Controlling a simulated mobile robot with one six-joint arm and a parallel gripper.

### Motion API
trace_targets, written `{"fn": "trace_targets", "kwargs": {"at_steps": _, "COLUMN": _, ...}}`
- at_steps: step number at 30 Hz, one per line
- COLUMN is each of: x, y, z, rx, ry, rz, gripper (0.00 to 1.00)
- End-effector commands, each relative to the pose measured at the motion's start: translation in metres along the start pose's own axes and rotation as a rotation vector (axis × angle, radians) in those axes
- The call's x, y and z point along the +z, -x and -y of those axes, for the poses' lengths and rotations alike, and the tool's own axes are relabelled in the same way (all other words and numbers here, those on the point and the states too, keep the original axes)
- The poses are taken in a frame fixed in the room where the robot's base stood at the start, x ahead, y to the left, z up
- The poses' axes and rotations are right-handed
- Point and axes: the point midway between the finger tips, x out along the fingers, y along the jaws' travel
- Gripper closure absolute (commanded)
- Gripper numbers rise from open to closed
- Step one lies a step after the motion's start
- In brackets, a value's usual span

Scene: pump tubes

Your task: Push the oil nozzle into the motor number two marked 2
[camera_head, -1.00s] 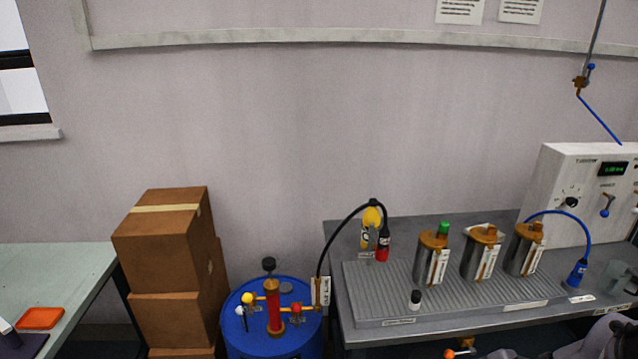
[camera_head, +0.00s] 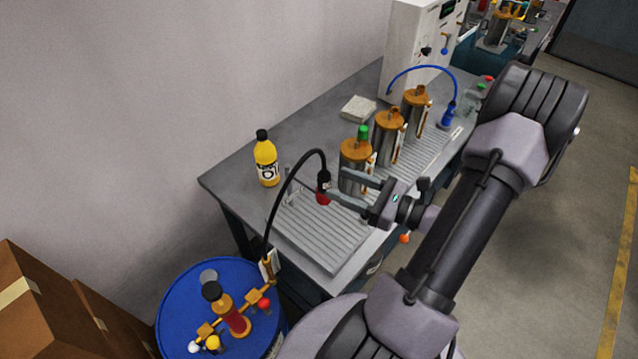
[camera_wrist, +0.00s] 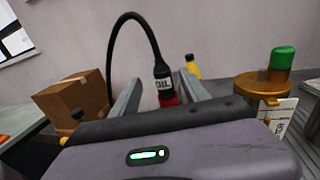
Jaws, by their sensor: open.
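The oil nozzle (camera_head: 323,188), black above and red below, stands upright at the end of a black hose near the left end of the ribbed tray. In the wrist view its "OIL" label (camera_wrist: 163,86) shows between the fingers. My gripper (camera_head: 337,184) is open, its fingers reaching toward the nozzle with gaps on both sides; I cannot tell whether it is fully between the tips. Three silver motors with orange tops stand in a row: the nearest (camera_head: 353,180) with a green cap, a middle one (camera_head: 388,146) and a far one (camera_head: 415,112). I cannot read their numbers.
A yellow bottle (camera_head: 266,163) stands behind the nozzle. A blue drum (camera_head: 180,310) with a red pump stands at the table's left. A blue hose nozzle (camera_head: 448,115) and a white control box (camera_head: 408,50) are at the far end. Cardboard boxes (camera_head: 70,310) stand left.

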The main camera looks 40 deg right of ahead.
Motion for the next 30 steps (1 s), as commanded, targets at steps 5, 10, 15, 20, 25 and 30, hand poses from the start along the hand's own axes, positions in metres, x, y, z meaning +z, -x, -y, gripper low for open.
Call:
{"fn": "trace_targets", "kwargs": {"at_steps": 5, "x": -0.001, "y": -0.028, "z": -0.001, "rx": 0.003, "ry": 0.001, "rz": -0.001, "gripper": 0.46}}
{"fn": "trace_targets", "kwargs": {"at_steps": 10, "x": -0.006, "y": -0.055, "z": 0.002, "rx": 0.006, "ry": 0.003, "rz": -0.001, "gripper": 0.46}}
{"fn": "trace_targets", "kwargs": {"at_steps": 15, "x": -0.005, "y": -0.082, "z": 0.003, "rx": 0.003, "ry": 0.001, "rz": -0.001, "gripper": 0.46}}
{"fn": "trace_targets", "kwargs": {"at_steps": 20, "x": -0.004, "y": -0.084, "z": 0.004, "rx": 0.0, "ry": 0.001, "rz": -0.001, "gripper": 0.46}}
{"fn": "trace_targets", "kwargs": {"at_steps": 25, "x": -0.004, "y": -0.084, "z": 0.004, "rx": 0.001, "ry": 0.001, "rz": -0.001, "gripper": 0.66}}
{"fn": "trace_targets", "kwargs": {"at_steps": 30, "x": -0.004, "y": -0.083, "z": 0.004, "rx": 0.001, "ry": 0.001, "rz": -0.001, "gripper": 0.99}}
